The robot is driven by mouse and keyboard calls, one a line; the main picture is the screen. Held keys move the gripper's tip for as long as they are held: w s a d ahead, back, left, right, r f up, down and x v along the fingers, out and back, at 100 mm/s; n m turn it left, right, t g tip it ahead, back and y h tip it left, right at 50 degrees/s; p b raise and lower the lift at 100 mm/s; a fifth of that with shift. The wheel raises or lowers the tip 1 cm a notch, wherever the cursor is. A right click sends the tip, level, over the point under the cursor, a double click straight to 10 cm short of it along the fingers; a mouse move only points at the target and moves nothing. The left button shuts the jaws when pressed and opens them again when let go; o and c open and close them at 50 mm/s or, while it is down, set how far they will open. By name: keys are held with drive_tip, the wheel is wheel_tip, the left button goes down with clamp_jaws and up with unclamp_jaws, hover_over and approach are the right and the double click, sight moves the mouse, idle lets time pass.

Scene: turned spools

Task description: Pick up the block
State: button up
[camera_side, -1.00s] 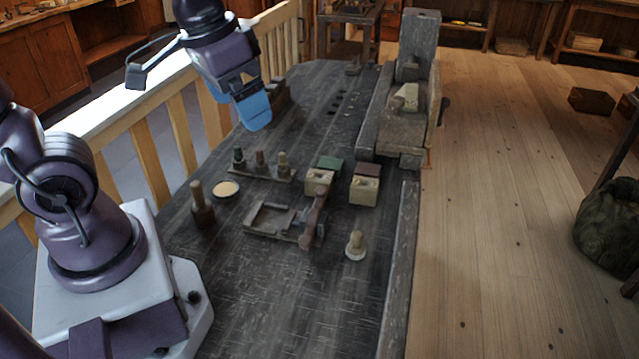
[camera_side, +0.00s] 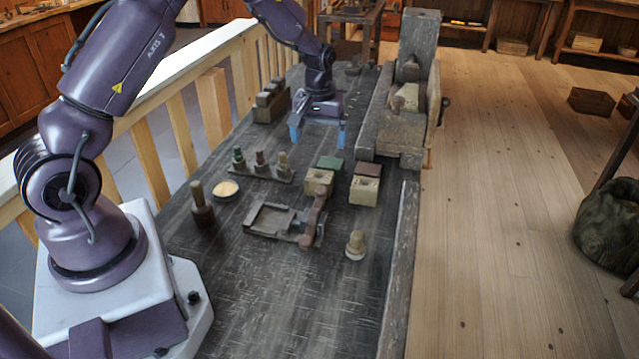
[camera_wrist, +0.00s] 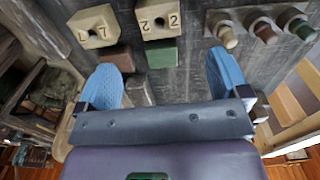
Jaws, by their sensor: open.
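My gripper (camera_side: 318,137) is open and empty above the dark bench, its blue fingers pointing down. It also shows in the wrist view (camera_wrist: 166,85). Several blocks lie on its near side in the side view. A green block (camera_side: 330,162) lies behind a pale holed block (camera_side: 319,181). A dark red block (camera_side: 367,170) lies behind a second pale holed block (camera_side: 364,191). In the wrist view the green block (camera_wrist: 162,54) and red block (camera_wrist: 120,58) lie beyond the finger gap, with the numbered pale blocks (camera_wrist: 157,20) (camera_wrist: 93,27) above. No block is between the fingers.
A rack with three pegs (camera_side: 260,172) stands left of the blocks. A shallow wooden tray (camera_side: 268,222) and a pale knob (camera_side: 355,245) are nearer. A heavy wooden machine (camera_side: 402,130) stands right of my gripper. The near bench is clear.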

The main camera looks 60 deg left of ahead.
sight(319, 180)
wheel_tip(319, 180, down, 12)
drive_tip(key=shift+w+f, duration=0.1)
idle(0.5)
drive_tip(key=shift+c, duration=0.4)
drive_tip(key=c, duration=0.9)
